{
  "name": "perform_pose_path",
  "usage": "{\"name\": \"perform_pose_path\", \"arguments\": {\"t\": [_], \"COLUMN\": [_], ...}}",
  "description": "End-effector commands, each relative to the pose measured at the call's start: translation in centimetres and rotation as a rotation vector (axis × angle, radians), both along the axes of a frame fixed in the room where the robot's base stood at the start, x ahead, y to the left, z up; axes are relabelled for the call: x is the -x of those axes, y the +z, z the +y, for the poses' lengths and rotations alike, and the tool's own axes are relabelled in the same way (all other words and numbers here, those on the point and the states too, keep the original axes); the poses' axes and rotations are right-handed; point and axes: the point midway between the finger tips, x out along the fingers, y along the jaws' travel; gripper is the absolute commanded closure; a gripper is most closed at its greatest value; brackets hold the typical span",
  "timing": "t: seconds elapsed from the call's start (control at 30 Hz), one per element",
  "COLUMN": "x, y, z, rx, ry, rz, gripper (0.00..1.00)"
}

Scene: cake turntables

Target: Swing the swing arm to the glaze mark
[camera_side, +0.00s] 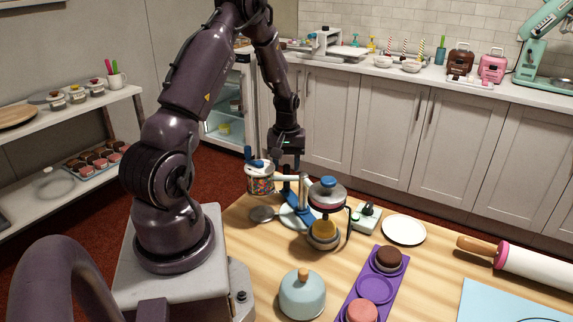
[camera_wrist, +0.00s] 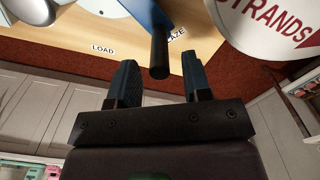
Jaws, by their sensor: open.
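In the wrist view a blue bar (camera_wrist: 146,12) with a dark round peg (camera_wrist: 160,55) reaches down between the fingers of my gripper (camera_wrist: 158,75). My gripper (camera_side: 287,166) points down there, open, with gaps visible on both sides of the peg. The glaze mark (camera_wrist: 176,35) is partly hidden behind the bar, so only the end of its word shows. A load mark (camera_wrist: 103,49) lies to its left.
A sprinkle jar (camera_side: 260,178) sits left of my gripper; its white top (camera_wrist: 270,25) reads "STRANDS" in the wrist view. A white plate (camera_side: 404,229), purple tray (camera_side: 375,288) and blue dome (camera_side: 302,294) occupy the table.

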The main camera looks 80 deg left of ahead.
Motion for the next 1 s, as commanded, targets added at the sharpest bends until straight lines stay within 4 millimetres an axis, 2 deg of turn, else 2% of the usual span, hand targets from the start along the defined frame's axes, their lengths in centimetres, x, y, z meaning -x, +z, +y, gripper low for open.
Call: {"name": "perform_pose_path", "arguments": {"t": [0.6, 1.0], "x": [-0.1, 0.0], "y": [6.1, 6.7], "z": [0.1, 0.0], "rx": [-0.003, -0.001], "ry": [0.000, 0.000], "rz": [-0.003, -0.001], "gripper": [0.55, 0.55]}}
